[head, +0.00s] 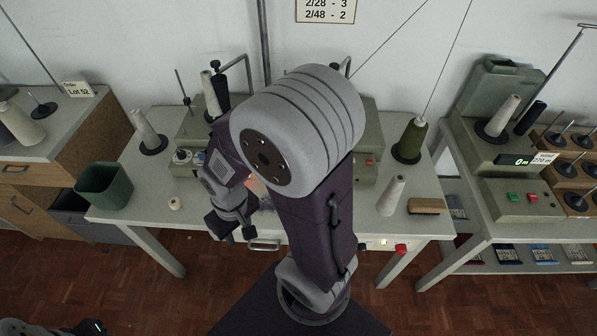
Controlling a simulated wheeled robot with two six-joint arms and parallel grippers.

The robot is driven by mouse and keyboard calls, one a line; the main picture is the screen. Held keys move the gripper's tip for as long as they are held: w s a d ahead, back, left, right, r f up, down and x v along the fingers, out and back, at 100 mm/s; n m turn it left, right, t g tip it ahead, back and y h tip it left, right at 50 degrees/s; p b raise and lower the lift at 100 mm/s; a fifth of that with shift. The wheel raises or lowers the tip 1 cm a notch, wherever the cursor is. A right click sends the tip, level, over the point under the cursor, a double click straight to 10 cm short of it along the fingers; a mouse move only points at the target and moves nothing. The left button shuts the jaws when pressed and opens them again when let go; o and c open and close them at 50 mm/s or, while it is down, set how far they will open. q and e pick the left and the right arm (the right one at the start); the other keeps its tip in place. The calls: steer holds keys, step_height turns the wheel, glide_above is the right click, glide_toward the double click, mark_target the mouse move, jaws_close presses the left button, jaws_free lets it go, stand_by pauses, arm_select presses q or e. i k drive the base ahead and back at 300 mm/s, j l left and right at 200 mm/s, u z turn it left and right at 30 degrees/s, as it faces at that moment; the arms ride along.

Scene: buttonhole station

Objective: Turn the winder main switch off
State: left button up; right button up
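My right gripper (232,230) is at the front of the middle table, left of centre, far from the winder. Its dark fingers are apart with nothing seen between them. Part of my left arm's end (92,327) shows at the bottom left edge; its finger state is unclear.
My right arm hides much of the middle machine. The middle table (140,195) holds thread cones, a dark green bin (104,186), a brush (426,206) and a white cone (391,196). A red knob (401,249) is under its front edge. A floor gap separates the tables.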

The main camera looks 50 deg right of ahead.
mark_target(400, 249)
steer(key=z, duration=2.9)
